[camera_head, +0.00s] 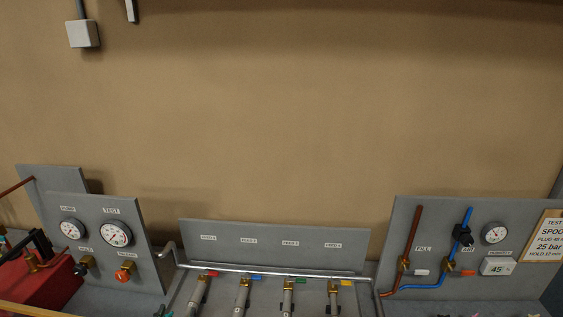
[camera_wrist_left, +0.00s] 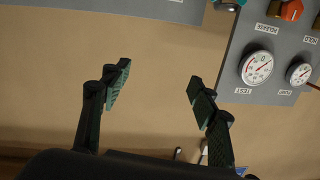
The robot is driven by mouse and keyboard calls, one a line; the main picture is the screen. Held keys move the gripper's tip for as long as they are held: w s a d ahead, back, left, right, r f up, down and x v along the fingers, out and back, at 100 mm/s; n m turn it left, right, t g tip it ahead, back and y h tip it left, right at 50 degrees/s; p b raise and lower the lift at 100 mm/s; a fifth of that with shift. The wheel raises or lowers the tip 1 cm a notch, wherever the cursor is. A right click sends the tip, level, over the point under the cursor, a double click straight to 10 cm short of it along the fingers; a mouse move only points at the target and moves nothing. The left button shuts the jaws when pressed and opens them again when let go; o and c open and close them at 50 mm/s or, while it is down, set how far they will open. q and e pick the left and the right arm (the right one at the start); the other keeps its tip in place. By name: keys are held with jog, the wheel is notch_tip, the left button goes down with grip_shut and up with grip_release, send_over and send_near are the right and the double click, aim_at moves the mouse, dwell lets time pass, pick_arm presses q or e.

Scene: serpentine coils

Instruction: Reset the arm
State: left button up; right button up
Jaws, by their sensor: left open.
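My left gripper (camera_wrist_left: 156,90) shows in the left wrist view with its two dark fingers wide apart. It is open, with nothing between the fingertips. The tan wall lies behind it, and the grey gauge panel (camera_wrist_left: 245,35) is on its right in that picture, turned upside down. My right gripper is not clearly seen in either view.
In the head view the gauge panel (camera_head: 98,215) stands at left beside a red unit (camera_head: 40,285). Several capped tubes line the rack (camera_head: 275,245) in the middle. A panel with pipes (camera_head: 405,220) and a sign (camera_head: 545,237) stand at right.

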pick_arm(q)
jog(key=s+a+f+n+g+y, duration=0.2)
jog(key=s+a+f+g, duration=0.25)
jog(key=f, duration=0.65)
jog(key=s+a+f+m+g+h, duration=0.1)
jog(key=s+f+g, duration=0.4)
jog(key=s+f, duration=0.55)
jog(key=s+f+g+h, duration=0.1)
jog(key=s+f+g, duration=0.55)
jog(key=s, duration=0.65)
notch_tip(320, 180, down, 37)
jog(key=s+d+b, duration=0.1)
jog(key=b, duration=0.4)
jog(key=s+f+m+b, duration=0.1)
jog(key=s+f+b, duration=0.3)
jog(key=s+f, duration=1.5)
jog(key=shift+s+f+g, duration=0.2)
jog(key=shift+f+g, duration=0.1)
jog(key=shift+f, duration=0.6)
